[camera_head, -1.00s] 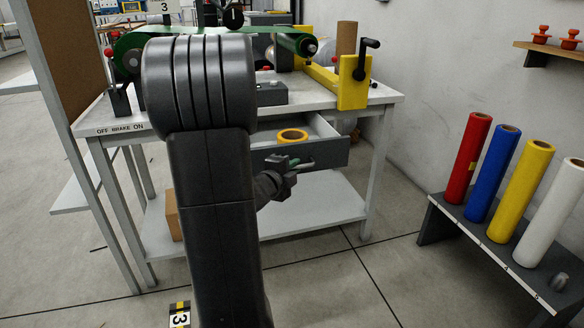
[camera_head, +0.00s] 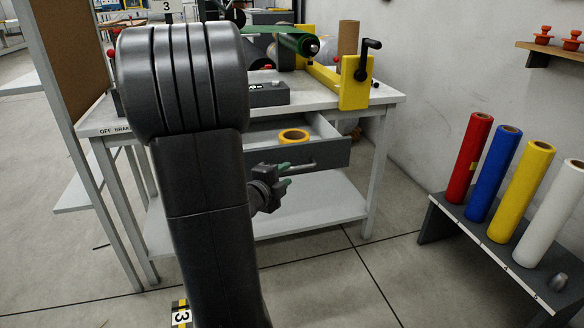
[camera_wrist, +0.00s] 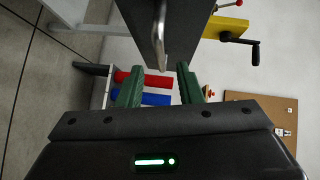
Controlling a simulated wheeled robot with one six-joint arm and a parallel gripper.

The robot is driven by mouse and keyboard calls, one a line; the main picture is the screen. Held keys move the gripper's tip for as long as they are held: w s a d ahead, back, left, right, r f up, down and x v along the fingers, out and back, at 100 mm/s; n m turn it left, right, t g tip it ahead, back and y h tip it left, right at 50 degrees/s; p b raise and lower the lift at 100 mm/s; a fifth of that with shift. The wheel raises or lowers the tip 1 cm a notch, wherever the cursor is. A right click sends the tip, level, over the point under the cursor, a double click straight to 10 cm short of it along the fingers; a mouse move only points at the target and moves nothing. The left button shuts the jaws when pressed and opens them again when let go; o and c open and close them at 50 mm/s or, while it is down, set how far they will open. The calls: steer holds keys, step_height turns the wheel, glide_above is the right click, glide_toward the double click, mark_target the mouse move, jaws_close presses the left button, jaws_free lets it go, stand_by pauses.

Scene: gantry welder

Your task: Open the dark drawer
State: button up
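The dark drawer (camera_head: 330,155) under the bench top is pulled out, and its light inside shows. A yellow ring-shaped roll (camera_head: 294,135) lies in it. Its bar handle (camera_head: 303,166) is on the front face. My gripper (camera_head: 284,175) is low in front of the drawer, by the left part of the handle. In the wrist view the green fingers (camera_wrist: 158,82) are apart with nothing between them. The metal handle (camera_wrist: 160,40) shows just beyond the fingertips, in line with the gap. My arm hides the drawer's left part.
The bench (camera_head: 385,98) carries a yellow bracket with a black crank (camera_head: 355,85) and a green roller. A low rack (camera_head: 480,240) with red, blue, yellow and white rolls stands at right. Floor between is clear.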

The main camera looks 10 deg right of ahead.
mark_target(294, 169)
steer(key=p+v, duration=0.1)
steer(key=v, duration=0.7)
steer(key=shift+d, duration=0.1)
steer(key=b+x, duration=0.2)
steer(key=x, duration=1.1)
steer(key=shift+w+b, duration=0.15)
steer(key=shift+b, duration=0.15)
steer(key=shift+w+d, duration=0.25)
steer(key=shift+w, duration=0.15)
steer(key=shift+s+f, duration=0.1)
steer(key=shift+f, duration=0.05)
